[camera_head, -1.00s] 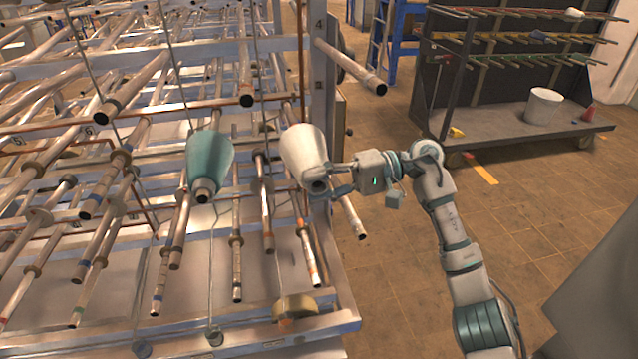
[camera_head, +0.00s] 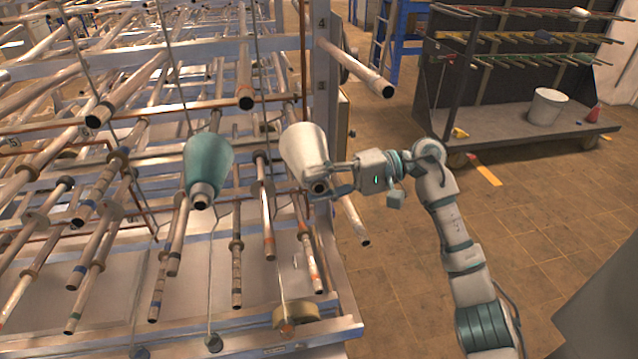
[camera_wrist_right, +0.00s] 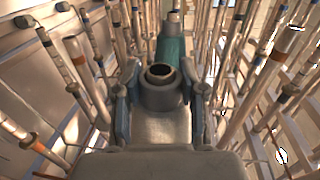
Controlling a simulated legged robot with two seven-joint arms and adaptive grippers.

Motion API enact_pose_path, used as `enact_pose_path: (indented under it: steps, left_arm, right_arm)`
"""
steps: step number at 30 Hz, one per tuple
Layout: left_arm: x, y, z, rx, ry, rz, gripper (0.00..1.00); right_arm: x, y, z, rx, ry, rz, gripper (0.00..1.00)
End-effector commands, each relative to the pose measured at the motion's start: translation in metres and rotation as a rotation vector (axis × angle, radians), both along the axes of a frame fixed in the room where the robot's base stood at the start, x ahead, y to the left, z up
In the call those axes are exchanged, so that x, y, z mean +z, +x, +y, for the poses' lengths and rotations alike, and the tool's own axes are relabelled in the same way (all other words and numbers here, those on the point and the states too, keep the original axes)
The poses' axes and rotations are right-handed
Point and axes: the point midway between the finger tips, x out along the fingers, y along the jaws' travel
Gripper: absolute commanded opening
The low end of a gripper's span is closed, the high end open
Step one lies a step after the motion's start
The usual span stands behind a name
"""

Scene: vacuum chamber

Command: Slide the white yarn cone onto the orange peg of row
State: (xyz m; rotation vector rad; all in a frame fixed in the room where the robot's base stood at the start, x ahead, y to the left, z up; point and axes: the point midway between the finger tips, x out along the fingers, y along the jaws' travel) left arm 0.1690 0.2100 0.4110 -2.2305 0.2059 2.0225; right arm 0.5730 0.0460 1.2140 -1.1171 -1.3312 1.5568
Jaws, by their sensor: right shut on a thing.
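The white yarn cone (camera_head: 302,150) is at the right side of the peg frame in the head view, its narrow open end facing down toward me. My right gripper (camera_head: 322,180) is shut on the cone's narrow end. In the right wrist view the cone's open end (camera_wrist_right: 161,75) shows between the two fingers. A peg with an orange-red band (camera_head: 314,262) points down toward me just below the cone. Whether the cone is around any peg is hidden. My left gripper is not in view.
A teal cone (camera_head: 208,165) sits on a peg to the left; it also shows in the wrist view (camera_wrist_right: 172,48). Many bare pegs crowd the frame. A cart with a white bucket (camera_head: 547,106) stands at the back right. The floor between is clear.

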Motion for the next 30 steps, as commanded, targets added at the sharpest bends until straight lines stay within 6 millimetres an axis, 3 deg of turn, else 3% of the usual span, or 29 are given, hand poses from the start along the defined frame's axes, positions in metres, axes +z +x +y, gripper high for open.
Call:
enact_pose_path:
  steps: [8, 9, 12, 23, 30]
  left_arm:
    - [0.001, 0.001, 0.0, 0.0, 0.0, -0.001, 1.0]
    - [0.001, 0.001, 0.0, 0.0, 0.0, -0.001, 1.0]
    - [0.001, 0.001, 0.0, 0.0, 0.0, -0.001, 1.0]
    - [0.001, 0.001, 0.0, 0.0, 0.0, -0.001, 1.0]
    - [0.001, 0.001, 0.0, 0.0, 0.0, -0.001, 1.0]
  right_arm:
    - [0.001, 0.009, 0.003, 0.001, 0.002, -0.001, 0.0]
    - [0.001, 0.009, 0.003, 0.001, 0.002, -0.002, 0.51]
    - [0.0, 0.009, 0.003, 0.001, 0.001, -0.002, 0.7]
    - [-0.001, 0.011, -0.001, -0.001, -0.002, 0.002, 0.7]
    - [0.006, 0.025, -0.043, -0.004, -0.001, 0.001, 0.7]
